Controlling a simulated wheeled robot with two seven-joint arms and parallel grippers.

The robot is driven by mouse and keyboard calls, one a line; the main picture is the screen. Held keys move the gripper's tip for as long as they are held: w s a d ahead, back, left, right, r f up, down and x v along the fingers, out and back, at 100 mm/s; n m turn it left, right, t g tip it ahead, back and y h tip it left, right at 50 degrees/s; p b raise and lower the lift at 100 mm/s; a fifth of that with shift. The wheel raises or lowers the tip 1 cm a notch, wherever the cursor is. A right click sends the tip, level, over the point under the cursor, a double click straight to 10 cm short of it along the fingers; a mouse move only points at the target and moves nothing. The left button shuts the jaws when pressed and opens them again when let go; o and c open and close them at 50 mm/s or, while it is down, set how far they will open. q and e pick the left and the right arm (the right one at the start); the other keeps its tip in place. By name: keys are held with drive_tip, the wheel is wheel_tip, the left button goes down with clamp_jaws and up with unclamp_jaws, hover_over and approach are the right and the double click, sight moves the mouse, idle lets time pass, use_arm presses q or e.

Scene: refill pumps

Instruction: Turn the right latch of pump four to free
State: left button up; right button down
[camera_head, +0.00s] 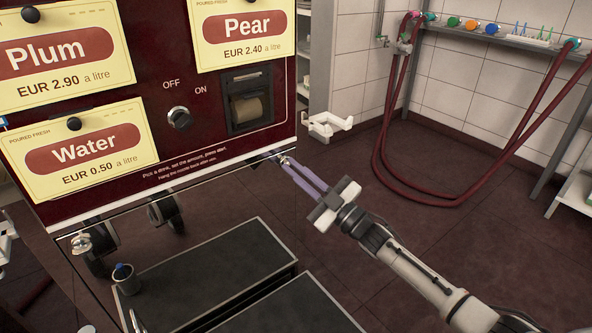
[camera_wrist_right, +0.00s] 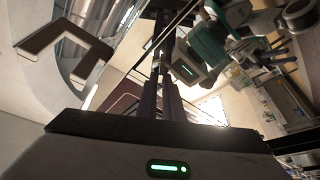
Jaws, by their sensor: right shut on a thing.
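The dark red pump (camera_head: 215,75) fills the left of the head view, with Plum, Pear and Water cards on its front. A small metallic part, seemingly the right latch (camera_head: 281,156), sits under the lower right corner of this front. My right gripper (camera_head: 286,161) reaches it from the right with its long purple fingers and is shut on it. The fingertips partly hide the latch, so its turn cannot be read. A round metal fitting (camera_head: 81,243) shows at the lower left of the front. The right wrist view shows the dark fingers (camera_wrist_right: 165,75) close together, their tips unclear.
An OFF/ON knob (camera_head: 179,118) and a slot with a paper roll (camera_head: 246,107) are on the front. A white bracket (camera_head: 327,124) juts out at the right side. Dark-topped boxes (camera_head: 205,270) lie below. Red hoses (camera_head: 385,130) hang from a wall shelf.

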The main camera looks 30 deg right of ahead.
drive_tip(key=n+g+y, duration=0.1)
drive_tip(key=n, duration=0.1)
drive_tip(key=n+p, duration=0.1)
drive_tip(key=n, duration=0.2)
drive_tip(key=shift+r+g+y, duration=0.15)
drive_tip(key=shift+g+y, duration=0.25)
drive_tip(key=shift+n+g+p, duration=0.4)
drive_tip(key=shift+n, duration=0.7)
drive_tip(key=n+g+p, duration=0.1)
drive_tip(key=n, duration=0.1)
drive_tip(key=shift+n, duration=0.4)
drive_tip(key=n+g+p, duration=0.1)
drive_tip(key=n, duration=0.1)
drive_tip(key=shift+n+p, duration=0.4)
use_arm(q)
drive_tip(key=shift+s+a+r+g, duration=0.15)
drive_tip(key=shift+a+r, duration=0.1)
drive_tip(key=shift+r, duration=0.15)
drive_tip(key=shift+s+a+r+g, duration=0.15)
drive_tip(key=shift+a+r, duration=0.05)
drive_tip(key=shift+r, duration=0.2)
drive_tip(key=shift+w+r, duration=0.1)
drive_tip(key=shift+w, duration=0.1)
use_arm(e)
drive_tip(key=shift+n+g, duration=0.3)
drive_tip(key=shift+n, duration=0.1)
drive_tip(key=c, duration=1.9)
unclamp_jaws()
